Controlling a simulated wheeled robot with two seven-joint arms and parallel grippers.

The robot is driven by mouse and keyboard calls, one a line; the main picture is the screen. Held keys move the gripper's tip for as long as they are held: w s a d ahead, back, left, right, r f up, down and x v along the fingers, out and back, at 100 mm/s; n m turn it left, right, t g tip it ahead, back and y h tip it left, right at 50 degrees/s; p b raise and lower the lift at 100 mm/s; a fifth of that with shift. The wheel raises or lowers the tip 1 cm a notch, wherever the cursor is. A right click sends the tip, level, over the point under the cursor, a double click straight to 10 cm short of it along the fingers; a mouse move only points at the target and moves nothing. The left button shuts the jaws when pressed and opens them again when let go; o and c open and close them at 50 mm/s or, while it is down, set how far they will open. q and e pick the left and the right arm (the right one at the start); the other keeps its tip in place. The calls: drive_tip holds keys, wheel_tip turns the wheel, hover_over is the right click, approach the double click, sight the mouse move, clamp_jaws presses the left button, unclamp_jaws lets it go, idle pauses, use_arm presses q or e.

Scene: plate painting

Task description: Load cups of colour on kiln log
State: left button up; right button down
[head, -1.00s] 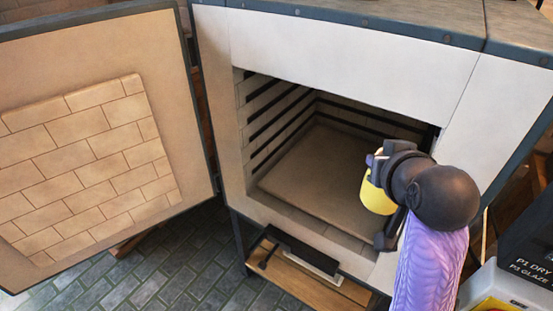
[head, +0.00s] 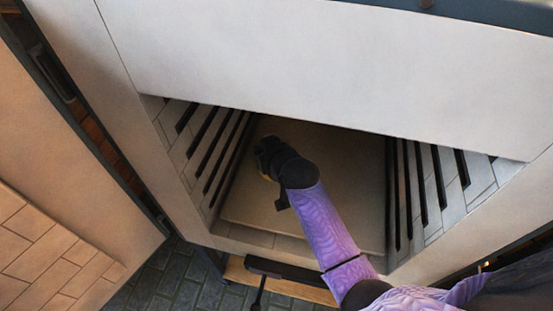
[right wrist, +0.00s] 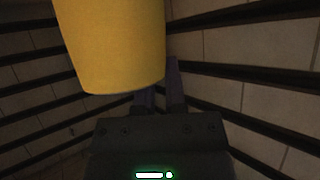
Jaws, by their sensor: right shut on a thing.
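My right gripper (head: 268,168) is inside the open kiln (head: 300,60), above the left part of the kiln floor shelf (head: 345,190). It is shut on a yellow cup (right wrist: 115,45), which fills the upper left of the right wrist view. My left gripper is not in view.
The kiln's side walls have dark slotted rails (head: 410,195) on both sides. The open kiln door (head: 50,130) stands at the left. A dark latch handle (head: 290,272) sits below the opening. The right part of the shelf is bare.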

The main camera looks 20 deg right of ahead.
sight(266, 177)
wheel_tip(266, 177, down, 5)
drive_tip(key=shift+r+b, duration=0.15)
drive_tip(key=shift+b, duration=0.85)
drive_tip(key=shift+r, duration=0.1)
drive_tip(key=c, duration=0.7)
unclamp_jaws()
drive_tip(key=shift+s+r+p, duration=0.3)
drive_tip(key=shift+p, duration=0.2)
drive_tip(key=p+v, duration=0.4)
drive_tip(key=v, duration=0.7)
drive_tip(key=shift+p, duration=0.35)
